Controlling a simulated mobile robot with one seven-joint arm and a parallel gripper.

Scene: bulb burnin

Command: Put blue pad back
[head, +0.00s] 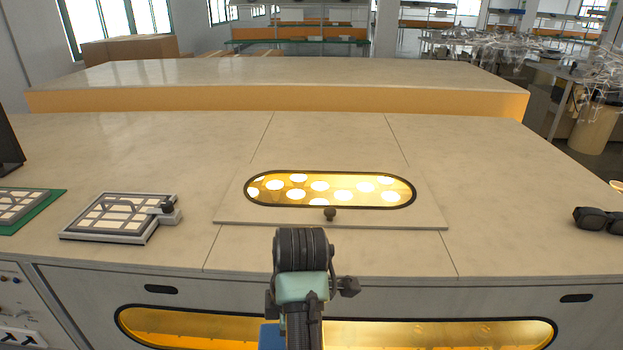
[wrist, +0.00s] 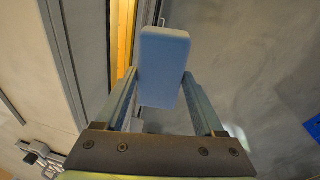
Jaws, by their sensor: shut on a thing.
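The blue pad (wrist: 164,62) is a rounded block in the wrist view. My gripper (wrist: 160,82) is shut on it, with one finger against each side. In the head view a small blue patch (head: 270,337) shows at the bottom edge, left of my arm; I cannot tell whether it is the pad. The fingertips are hidden in the head view. At the right edge of the wrist view is a flat blue patch (wrist: 312,124), cut off by the frame; I cannot tell what it is.
A bench (head: 510,200) stands ahead, with a lit oval window (head: 338,189) in a knobbed lid. A framed tray (head: 118,218) lies left, another on a green mat (head: 48,208) farther left. Dark glasses (head: 596,219) lie right. The bench front has a long amber window (head: 440,332).

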